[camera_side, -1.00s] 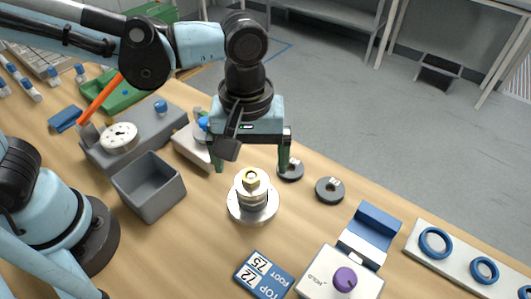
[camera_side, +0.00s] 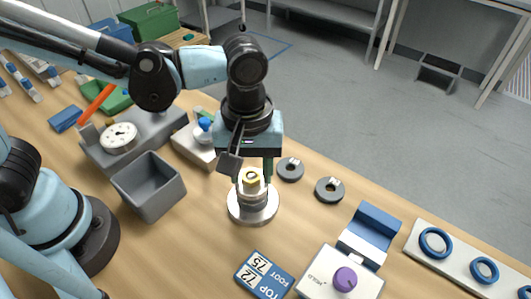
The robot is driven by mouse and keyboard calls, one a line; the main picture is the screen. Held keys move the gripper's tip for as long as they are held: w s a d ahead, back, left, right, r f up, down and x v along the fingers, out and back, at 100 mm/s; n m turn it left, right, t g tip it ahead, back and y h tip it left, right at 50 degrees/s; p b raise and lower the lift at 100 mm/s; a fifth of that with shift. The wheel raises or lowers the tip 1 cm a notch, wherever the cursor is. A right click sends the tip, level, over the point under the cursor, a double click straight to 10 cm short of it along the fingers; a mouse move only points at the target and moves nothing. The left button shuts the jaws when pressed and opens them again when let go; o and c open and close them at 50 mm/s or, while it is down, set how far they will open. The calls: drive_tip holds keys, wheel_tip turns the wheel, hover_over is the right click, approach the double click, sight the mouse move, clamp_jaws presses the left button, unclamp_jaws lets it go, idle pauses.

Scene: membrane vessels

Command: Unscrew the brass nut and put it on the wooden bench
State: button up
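The brass nut (camera_side: 251,176) sits at the top of a round silver vessel (camera_side: 253,206) with a wide base flange, upright on the wooden bench (camera_side: 205,233). My gripper (camera_side: 252,180) points straight down over the vessel. Its two dark green fingers are drawn in close on either side of the nut and look shut on it. The left finger is partly hidden behind a dark bracket on the gripper, so contact on that side does not show clearly.
A grey open bin (camera_side: 149,187) stands left of the vessel. Two dark rings (camera_side: 329,190) lie to its right. A blue label plate (camera_side: 264,275) and a white box with a purple knob (camera_side: 345,279) are in front. Bare bench lies between bin and label plate.

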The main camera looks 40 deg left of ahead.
clamp_jaws()
drive_tip(key=n, duration=1.3)
drive_tip(key=shift+r+n, duration=0.1)
drive_tip(key=shift+n, duration=0.3)
drive_tip(key=shift+r, duration=1.65)
